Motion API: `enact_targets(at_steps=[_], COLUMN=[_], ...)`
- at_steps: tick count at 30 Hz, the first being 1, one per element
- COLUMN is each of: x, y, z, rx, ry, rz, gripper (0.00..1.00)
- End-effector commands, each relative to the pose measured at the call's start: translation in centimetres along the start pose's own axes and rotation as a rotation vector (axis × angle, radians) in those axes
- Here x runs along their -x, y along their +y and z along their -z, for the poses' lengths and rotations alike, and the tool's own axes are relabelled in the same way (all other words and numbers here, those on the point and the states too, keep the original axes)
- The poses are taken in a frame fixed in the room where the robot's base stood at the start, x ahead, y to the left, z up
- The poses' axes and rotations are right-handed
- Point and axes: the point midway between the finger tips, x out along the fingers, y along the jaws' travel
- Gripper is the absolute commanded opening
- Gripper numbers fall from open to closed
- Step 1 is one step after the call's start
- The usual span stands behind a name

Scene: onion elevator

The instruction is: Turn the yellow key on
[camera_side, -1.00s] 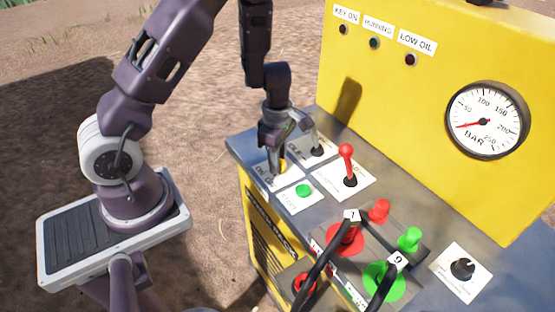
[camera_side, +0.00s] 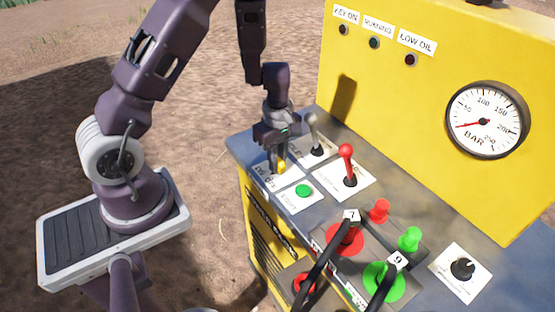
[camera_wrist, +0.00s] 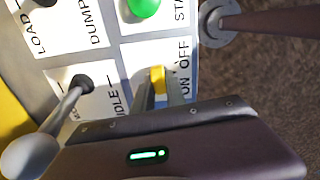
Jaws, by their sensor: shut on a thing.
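The yellow key (camera_side: 282,167) stands on the white ON/OFF plate (camera_side: 268,178) at the left corner of the panel. It also shows in the wrist view as a yellow block (camera_wrist: 157,79) beside the ON and OFF words. My gripper (camera_side: 279,163) points down at the key, and its fingers (camera_wrist: 158,90) are shut on it, partly hiding it. The KEY ON lamp (camera_side: 343,30) on the yellow back wall looks dark.
A grey lever (camera_side: 314,132) and a red lever (camera_side: 347,164) stand close to the right of my gripper. A green start button (camera_side: 304,190) is just in front. Hoses with valves (camera_side: 345,236) lie further right, and a gauge (camera_side: 485,120) is on the wall.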

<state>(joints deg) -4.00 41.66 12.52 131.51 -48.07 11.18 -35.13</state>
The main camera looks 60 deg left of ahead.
Motion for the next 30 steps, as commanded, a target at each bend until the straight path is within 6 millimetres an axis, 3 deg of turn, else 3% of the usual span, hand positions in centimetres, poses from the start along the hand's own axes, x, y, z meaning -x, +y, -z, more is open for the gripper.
enact_targets(at_steps=[15,30], x=[0.04,0.05], y=[0.15,0.2], z=[0.03,-0.03], rx=[-0.439,-0.632], ry=[0.001,0.001], rz=[-0.002,-0.002], gripper=[0.0,0.0])
